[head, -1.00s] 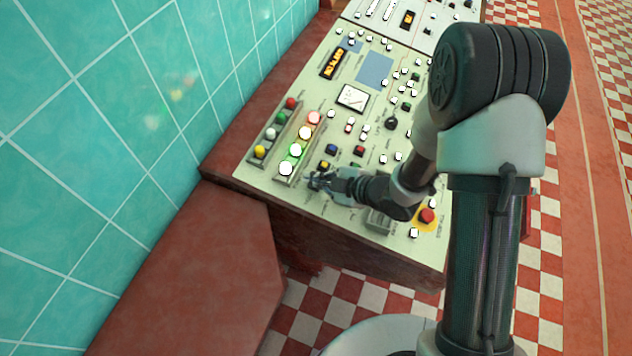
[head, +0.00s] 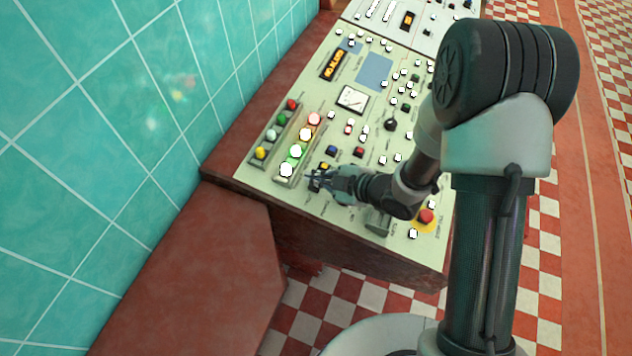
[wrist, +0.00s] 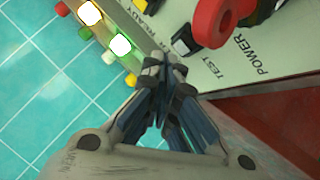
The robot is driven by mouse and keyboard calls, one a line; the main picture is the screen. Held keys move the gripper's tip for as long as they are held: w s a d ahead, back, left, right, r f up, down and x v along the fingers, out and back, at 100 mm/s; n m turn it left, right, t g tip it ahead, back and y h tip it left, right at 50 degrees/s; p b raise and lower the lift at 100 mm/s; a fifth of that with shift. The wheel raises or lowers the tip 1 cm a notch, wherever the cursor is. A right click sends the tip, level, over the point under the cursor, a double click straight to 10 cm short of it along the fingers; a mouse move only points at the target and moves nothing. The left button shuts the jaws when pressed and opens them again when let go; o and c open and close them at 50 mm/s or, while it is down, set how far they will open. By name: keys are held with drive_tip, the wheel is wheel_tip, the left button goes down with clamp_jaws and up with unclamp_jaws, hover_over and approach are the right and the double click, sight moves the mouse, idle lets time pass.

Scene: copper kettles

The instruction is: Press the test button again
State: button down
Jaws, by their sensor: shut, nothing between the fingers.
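My gripper (wrist: 163,60) is shut and empty, with its fingertips together. In the wrist view the tips are just below and left of a small dark button with a pale top (wrist: 185,42), beside the printed word TEST. The tips appear apart from that button, but their height above the panel is hard to judge. In the head view my gripper (head: 316,180) is over the near edge of the control panel (head: 262,178), and it hides part of the panel there.
A red ring-shaped part (wrist: 212,22) stands up close to the button, near the word POWER. A row of lit lamps (head: 296,150) lies left of my gripper. A red mushroom button (head: 426,216) sits to the right. The tiled wall (head: 100,120) borders the left side.

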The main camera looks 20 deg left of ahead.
drive_tip(key=shift+r, duration=0.1)
drive_tip(key=shift+d+r+p, duration=0.2)
drive_tip(key=shift+r+p, duration=0.4)
drive_tip(key=shift+r, duration=0.2)
drive_tip(key=shift+d+r+p, duration=0.15)
drive_tip(key=shift+r+p, duration=0.5)
drive_tip(key=shift+r, duration=0.1)
drive_tip(key=shift+d+r+p, duration=0.2)
drive_tip(key=shift+r+p, duration=0.4)
drive_tip(key=shift+r, duration=0.2)
idle(5.5)
